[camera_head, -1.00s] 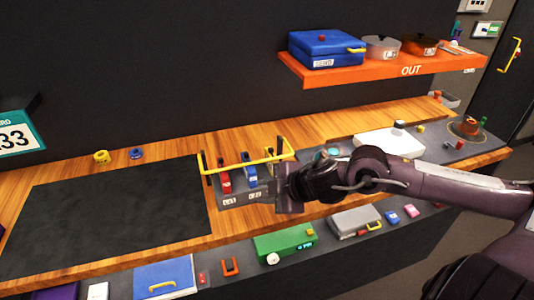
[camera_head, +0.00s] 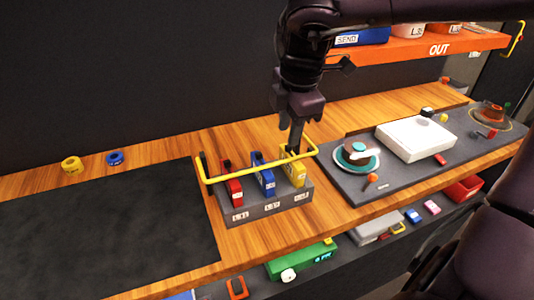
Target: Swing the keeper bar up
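The yellow keeper bar (camera_head: 240,174) lies low across the tops of a red lever (camera_head: 233,187), a blue lever (camera_head: 262,176) and a yellow lever (camera_head: 294,172). These stand on a grey labelled block (camera_head: 270,207) on the wooden counter. My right gripper (camera_head: 296,146) points down from above at the right part of the bar, above the yellow lever. Its fingertips overlap the bar in the picture. I cannot tell whether they touch it, and the finger gap is not clear. My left gripper is out of view.
A dark mat (camera_head: 100,235) covers the counter at left, with yellow (camera_head: 72,165) and blue (camera_head: 115,158) rings behind it. A grey panel with a white box (camera_head: 415,138) and a round teal-rimmed dish (camera_head: 357,156) is at right. An orange shelf (camera_head: 410,48) hangs above.

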